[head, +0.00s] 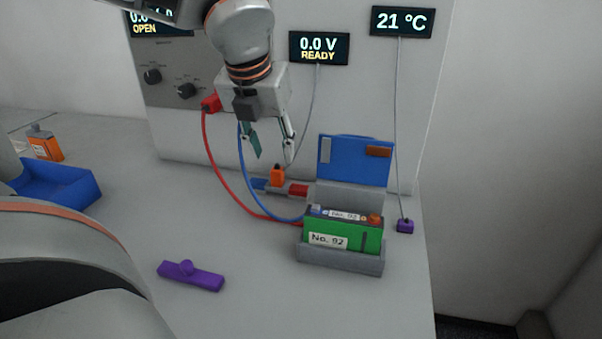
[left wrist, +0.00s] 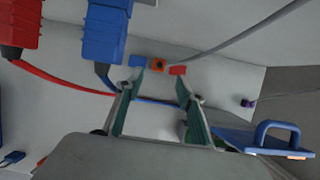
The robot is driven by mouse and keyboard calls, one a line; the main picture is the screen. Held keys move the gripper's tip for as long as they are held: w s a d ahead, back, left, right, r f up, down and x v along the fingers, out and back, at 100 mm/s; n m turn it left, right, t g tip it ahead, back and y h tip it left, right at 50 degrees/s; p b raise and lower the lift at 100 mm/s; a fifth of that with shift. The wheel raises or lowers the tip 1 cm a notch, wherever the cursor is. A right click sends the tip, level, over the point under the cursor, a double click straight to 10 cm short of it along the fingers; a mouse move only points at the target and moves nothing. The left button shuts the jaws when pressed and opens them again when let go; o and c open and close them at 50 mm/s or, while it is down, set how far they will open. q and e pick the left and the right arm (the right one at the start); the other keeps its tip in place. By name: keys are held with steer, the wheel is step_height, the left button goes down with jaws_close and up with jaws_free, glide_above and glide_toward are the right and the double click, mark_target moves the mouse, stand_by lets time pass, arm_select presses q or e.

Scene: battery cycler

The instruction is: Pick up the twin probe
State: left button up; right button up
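The twin probe (head: 277,178) has an orange grip in the middle, a blue end and a red end. It lies on the bench in front of the panel, and a grey cable runs up from it to the "0.0 V READY" display. In the left wrist view the probe (left wrist: 157,65) shows beyond the open fingertips (left wrist: 166,80), clear of both fingers. My right gripper is in neither view.
A green battery (head: 370,240) marked "No. 92" sits in a grey holder (head: 340,264) with a raised blue lid (head: 350,162). Red (head: 209,150) and blue leads cross nearby. A purple sensor (head: 405,226), purple bar (head: 191,276) and blue bin (head: 60,190) rest on the bench.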

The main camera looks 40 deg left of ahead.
mark_target(276, 170)
arm_select(q)
steer(key=x, duration=0.2)
steer(key=shift+f+b, duration=0.3)
steer(key=x, duration=0.5)
steer(key=shift+a+b, duration=0.15)
steer(key=shift+b, duration=0.2)
jaws_close()
